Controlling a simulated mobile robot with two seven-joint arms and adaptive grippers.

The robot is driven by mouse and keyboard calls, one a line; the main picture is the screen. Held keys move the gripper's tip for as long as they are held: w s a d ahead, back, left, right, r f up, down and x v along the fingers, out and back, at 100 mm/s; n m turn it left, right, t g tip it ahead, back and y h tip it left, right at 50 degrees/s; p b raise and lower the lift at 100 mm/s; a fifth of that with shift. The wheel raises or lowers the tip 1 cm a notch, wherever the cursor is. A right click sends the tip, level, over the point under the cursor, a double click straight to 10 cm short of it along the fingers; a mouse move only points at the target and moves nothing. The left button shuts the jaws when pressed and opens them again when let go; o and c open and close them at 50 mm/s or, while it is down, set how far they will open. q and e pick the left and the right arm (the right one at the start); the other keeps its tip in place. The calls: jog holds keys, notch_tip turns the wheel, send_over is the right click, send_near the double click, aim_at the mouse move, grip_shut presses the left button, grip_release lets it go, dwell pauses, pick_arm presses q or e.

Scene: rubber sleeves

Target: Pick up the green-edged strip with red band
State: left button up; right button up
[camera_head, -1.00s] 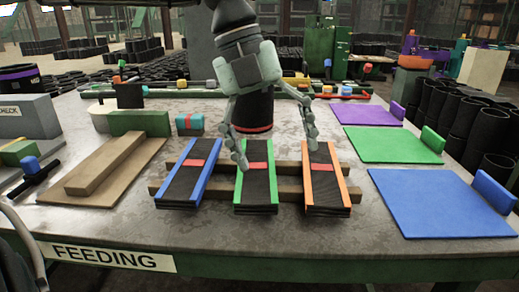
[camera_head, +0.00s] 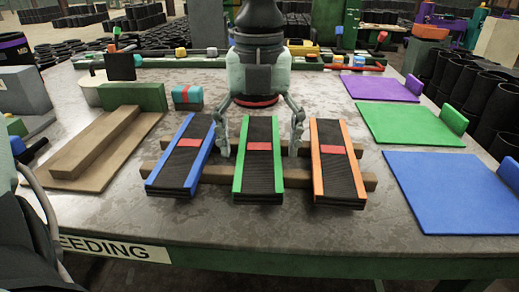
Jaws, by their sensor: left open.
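The green-edged strip (camera_head: 259,177) with a red band is the middle of three black ribbed strips. It lies tilted across wooden bars, its near end toward me. My left gripper (camera_head: 260,150) comes down from above over its far part, open. One finger is at each side of the strip, the left in the gap toward the blue-edged strip (camera_head: 184,158), the right in the gap toward the orange-edged strip (camera_head: 337,165). I cannot tell whether the fingers touch it. My right gripper is not in view.
Purple (camera_head: 382,88), green (camera_head: 407,125) and blue (camera_head: 455,192) mats lie at the right. A wooden board (camera_head: 85,165) with a block lies at the left. A red and teal block (camera_head: 187,97) stands behind the blue-edged strip. Bare table lies before the strips.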

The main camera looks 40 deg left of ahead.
pick_arm(q)
jog(key=shift+f, duration=0.1)
jog(key=shift+c, duration=0.2)
jog(key=c, duration=1.2)
